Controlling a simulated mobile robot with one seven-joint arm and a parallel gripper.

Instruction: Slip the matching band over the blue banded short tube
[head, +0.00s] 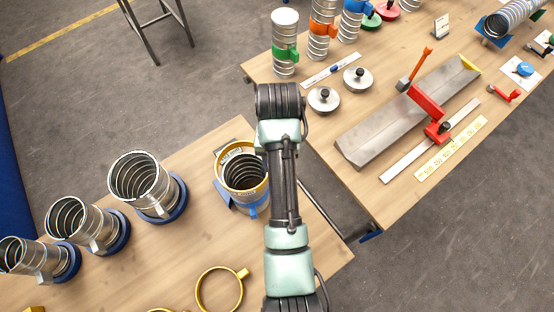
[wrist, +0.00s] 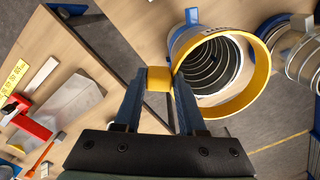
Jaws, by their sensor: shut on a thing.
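The short ribbed metal tube (head: 240,160) stands upright near the corner of the near table, with blue (head: 252,208) around its lower part. It also shows in the wrist view (wrist: 214,64), seen into its open mouth. A yellow band (wrist: 266,75) lies around or just above that mouth, a little offset to one side; I cannot tell how far down it sits. My gripper (wrist: 160,80) is shut on the band's yellow block-like tab. In the head view my arm hides the gripper.
Other ribbed tubes in blue collars (head: 140,180) stand to the left. A loose yellow ring (head: 218,290) lies at the front of the near table.

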